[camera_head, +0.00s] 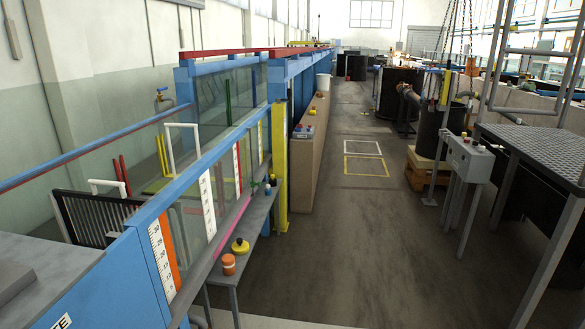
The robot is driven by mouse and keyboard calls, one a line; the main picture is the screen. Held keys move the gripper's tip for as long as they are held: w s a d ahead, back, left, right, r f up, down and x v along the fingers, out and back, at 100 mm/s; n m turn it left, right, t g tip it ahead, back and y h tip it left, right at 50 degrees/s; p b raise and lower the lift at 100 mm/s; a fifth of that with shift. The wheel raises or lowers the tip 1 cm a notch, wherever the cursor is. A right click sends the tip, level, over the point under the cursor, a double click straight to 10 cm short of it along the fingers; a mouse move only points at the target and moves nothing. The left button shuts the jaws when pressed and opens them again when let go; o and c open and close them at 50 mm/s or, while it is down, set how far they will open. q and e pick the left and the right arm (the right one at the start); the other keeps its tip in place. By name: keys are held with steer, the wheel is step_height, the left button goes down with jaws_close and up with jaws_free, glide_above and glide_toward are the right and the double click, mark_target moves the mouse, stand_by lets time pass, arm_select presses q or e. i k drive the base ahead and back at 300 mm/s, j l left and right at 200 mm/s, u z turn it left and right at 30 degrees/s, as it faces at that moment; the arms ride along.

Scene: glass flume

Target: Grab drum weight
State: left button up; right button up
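A small orange drum-shaped piece (229,265) stands upright on the narrow grey shelf (218,277) along the flume's side, near its close end. Just behind it on the same shelf is a yellow rounded piece (240,247) with a dark knob on top. I cannot tell for sure which one is the drum weight; the orange one has the drum shape. Neither of my grippers is in view, and nothing is seen touching these pieces.
The glass flume (220,187) with its blue frame runs along the left. Small bottles (267,187) stand farther along the shelf. A grey control box (468,158) and a dark platform (545,145) are at the right. The floor aisle (345,240) between is clear.

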mark_target(272, 182)
steer(key=i+z, duration=0.35)
steer(key=i, duration=1.85)
steer(key=i+l+u, duration=0.1)
steer(key=i+u, duration=0.3)
steer(key=i+l+u, duration=0.4)
steer(key=i, duration=0.15)
steer(key=i+l+u, duration=0.25)
steer(key=i+u, duration=0.15)
steer(key=i+l+u, duration=0.4)
steer(key=l, duration=0.15)
